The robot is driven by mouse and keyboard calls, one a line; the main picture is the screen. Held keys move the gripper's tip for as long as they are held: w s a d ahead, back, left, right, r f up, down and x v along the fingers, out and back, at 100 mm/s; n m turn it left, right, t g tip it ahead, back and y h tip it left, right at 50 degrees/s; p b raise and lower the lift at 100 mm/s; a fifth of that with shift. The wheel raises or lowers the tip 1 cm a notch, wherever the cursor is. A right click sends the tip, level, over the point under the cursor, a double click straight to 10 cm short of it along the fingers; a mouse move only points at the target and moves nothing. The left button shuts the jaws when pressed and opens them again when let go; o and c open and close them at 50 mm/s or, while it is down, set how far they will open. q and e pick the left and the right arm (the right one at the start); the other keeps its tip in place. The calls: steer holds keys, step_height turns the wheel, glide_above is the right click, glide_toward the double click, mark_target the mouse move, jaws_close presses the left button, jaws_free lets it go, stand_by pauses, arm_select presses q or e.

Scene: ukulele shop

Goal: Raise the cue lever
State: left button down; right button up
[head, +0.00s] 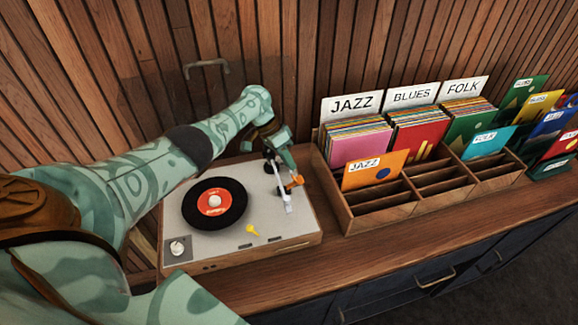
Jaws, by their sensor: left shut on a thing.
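The turntable (215,250) stands on the wooden counter with a black record (200,212) with a red label on its platter. The pale tonearm (281,190) lies to the right of the record, clear of it. My left arm reaches over the back of the deck. My left gripper (279,163) is at the back right corner, by the tonearm's base, shut on a small part there that appears to be the cue lever. The lever is largely hidden by the gripper, so its angle cannot be told. An orange piece (294,183) shows beside the tonearm. My right gripper is out of view.
A small yellow piece (253,230) and a knob (177,247) are at the deck's front. A clear raised lid (165,95) stands behind. A wooden record crate (372,217) with JAZZ, BLUES and FOLK dividers is close on the right. The counter's front strip (280,285) is clear.

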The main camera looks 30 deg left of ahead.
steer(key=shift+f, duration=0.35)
arm_select(q)
steer(key=c, duration=1.5)
jaws_free()
steer(key=shift+o, duration=0.2)
